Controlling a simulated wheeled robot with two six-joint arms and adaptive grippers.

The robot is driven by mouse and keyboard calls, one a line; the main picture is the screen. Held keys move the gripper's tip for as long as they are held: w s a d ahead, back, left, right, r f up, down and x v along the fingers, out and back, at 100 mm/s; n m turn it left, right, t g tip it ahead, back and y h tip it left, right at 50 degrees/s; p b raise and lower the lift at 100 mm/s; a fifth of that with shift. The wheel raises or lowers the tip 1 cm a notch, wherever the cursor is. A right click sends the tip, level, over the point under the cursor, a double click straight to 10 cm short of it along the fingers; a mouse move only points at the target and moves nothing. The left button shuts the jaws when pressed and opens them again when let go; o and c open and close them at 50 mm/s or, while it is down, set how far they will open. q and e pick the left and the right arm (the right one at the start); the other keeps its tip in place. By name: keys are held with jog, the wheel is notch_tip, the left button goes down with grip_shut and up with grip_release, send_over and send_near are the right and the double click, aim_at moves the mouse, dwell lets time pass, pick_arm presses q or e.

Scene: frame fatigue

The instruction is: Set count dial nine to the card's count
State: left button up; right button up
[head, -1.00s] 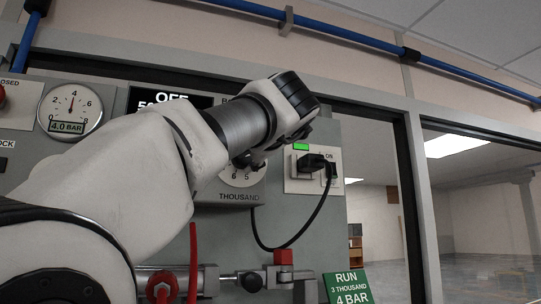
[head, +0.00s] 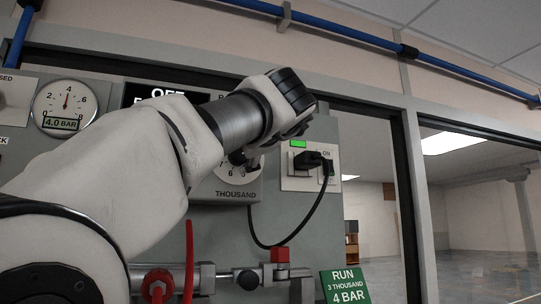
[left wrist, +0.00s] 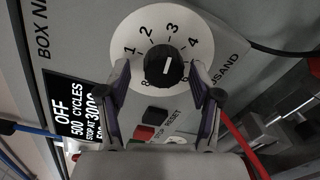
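The count dial (left wrist: 183,31) is a white disc with black numbers and a black knob (left wrist: 165,67) carrying a white mark. The exact number that the mark points to is hard to tell. In the head view the dial (head: 238,177), labelled THOUSAND, is partly hidden by my left wrist. My left gripper (left wrist: 161,76) is open, with one finger on each side of the knob; gaps show between fingers and knob. In the head view its fingers are mostly hidden. The green card (head: 348,286) reads RUN 3 THOUSAND 4 BAR. My right gripper is not in view.
A black display (left wrist: 76,113) reads OFF, 500 CYCLES, STOP AT 3000. Below the dial are a black button (left wrist: 155,115) and a red one (left wrist: 144,132). A plug with a black cable (head: 312,160) sits right of the dial. A gauge (head: 64,104) reads 4.0 BAR.

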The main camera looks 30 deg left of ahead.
pick_arm(q)
jog(key=shift+f, duration=0.15)
dwell(0.3)
